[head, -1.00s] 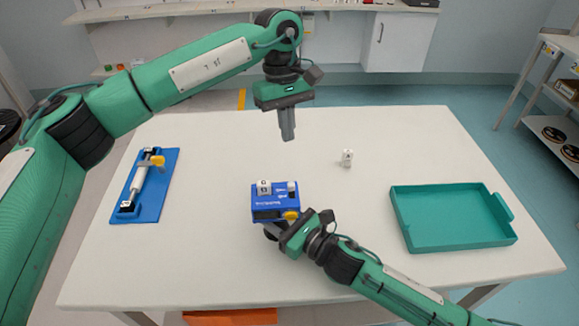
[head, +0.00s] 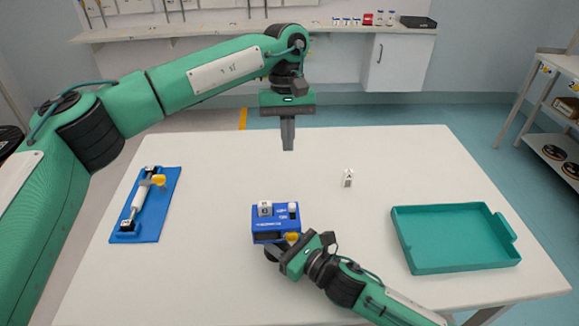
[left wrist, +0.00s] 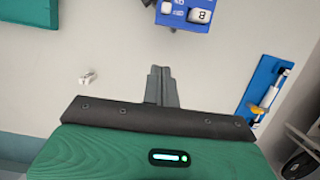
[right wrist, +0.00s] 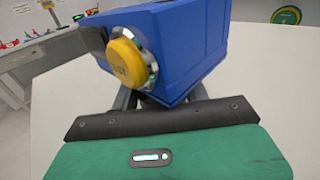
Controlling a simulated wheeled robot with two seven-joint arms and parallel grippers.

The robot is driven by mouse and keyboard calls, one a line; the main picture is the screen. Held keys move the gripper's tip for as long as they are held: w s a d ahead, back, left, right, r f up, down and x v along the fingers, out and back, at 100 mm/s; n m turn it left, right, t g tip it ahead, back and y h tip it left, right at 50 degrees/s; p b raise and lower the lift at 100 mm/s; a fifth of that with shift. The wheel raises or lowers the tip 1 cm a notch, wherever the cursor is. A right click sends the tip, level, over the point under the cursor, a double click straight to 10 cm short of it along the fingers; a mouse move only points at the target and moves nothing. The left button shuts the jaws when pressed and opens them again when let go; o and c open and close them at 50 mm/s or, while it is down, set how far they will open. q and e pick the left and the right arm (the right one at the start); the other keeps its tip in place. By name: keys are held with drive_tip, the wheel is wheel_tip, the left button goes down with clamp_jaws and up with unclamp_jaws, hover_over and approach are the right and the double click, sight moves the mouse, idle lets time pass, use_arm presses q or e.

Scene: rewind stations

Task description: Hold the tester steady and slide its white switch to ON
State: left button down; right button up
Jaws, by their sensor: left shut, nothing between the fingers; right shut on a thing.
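The tester is a blue box (head: 275,223) on the white table, with a white block marked with a character (head: 265,208), a white switch (head: 292,207) on top and a yellow knob (right wrist: 128,62) on one side. My right gripper (head: 280,256) is shut on the tester's near side. My left gripper (head: 288,146) is shut and empty, pointing down above the table behind the tester and apart from it. In the left wrist view the tester (left wrist: 183,16) is at the top edge, partly cut off. I cannot read the switch's position.
A blue board with a white cylinder and yellow knob (head: 147,205) lies at the left. A small white piece (head: 348,178) stands right of the tester. A teal tray (head: 455,238) sits at the right. The table between these is clear.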

sight(292, 203)
use_arm(q)
drive_tip(key=s+f, duration=0.6)
drive_tip(key=f, duration=0.3)
drive_tip(key=shift+s, duration=0.15)
drive_tip(key=shift+s+d, duration=0.1)
drive_tip(key=shift+s, duration=1)
